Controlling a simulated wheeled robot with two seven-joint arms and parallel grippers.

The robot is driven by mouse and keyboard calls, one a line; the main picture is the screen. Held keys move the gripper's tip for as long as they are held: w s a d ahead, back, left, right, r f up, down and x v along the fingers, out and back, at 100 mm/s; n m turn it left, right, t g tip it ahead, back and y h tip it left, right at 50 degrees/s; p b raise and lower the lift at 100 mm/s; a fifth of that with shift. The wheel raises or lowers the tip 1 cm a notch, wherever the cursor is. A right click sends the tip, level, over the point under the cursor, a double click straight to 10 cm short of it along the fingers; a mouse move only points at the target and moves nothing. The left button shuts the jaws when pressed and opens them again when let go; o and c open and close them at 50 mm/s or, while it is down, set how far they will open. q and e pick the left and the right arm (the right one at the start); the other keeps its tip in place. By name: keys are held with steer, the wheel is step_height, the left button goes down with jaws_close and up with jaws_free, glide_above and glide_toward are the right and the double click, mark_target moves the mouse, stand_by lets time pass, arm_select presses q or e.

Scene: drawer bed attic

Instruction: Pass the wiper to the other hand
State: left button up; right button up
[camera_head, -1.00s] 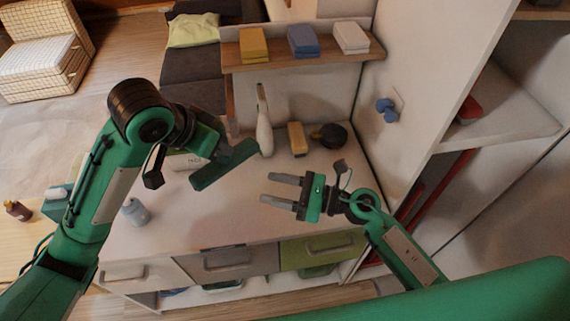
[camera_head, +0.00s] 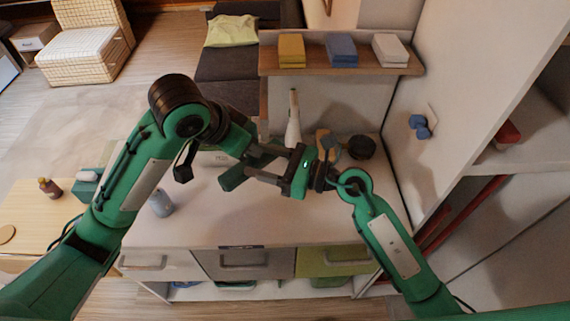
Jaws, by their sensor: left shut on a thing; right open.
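The wiper (camera_head: 232,179) looks like a long green bar, tilted, above the white counter. My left gripper (camera_head: 243,152) comes in from the upper left and is shut on it; its fingertips are mostly hidden. My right gripper (camera_head: 249,160) is open, coming from the right. Its two grey fingers point left and reach across the wiper, one above and one below its middle. Part of the wiper is hidden behind these fingers. I cannot tell whether they touch it.
The white counter (camera_head: 190,225) holds a white bottle (camera_head: 293,130), a dark round item (camera_head: 361,147) and a grey-blue bottle (camera_head: 161,203). A wooden shelf (camera_head: 400,68) above carries folded yellow, blue and white cloths. Blue dumbbell-like knobs (camera_head: 419,126) are on the right wall.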

arm_select(q)
steer(key=shift+r, duration=0.1)
arm_select(e)
steer(key=shift+x, duration=0.9)
steer(key=shift+f, duration=0.1)
jaws_close()
arm_select(q)
steer(key=o, duration=1)
steer(key=shift+r, duration=0.1)
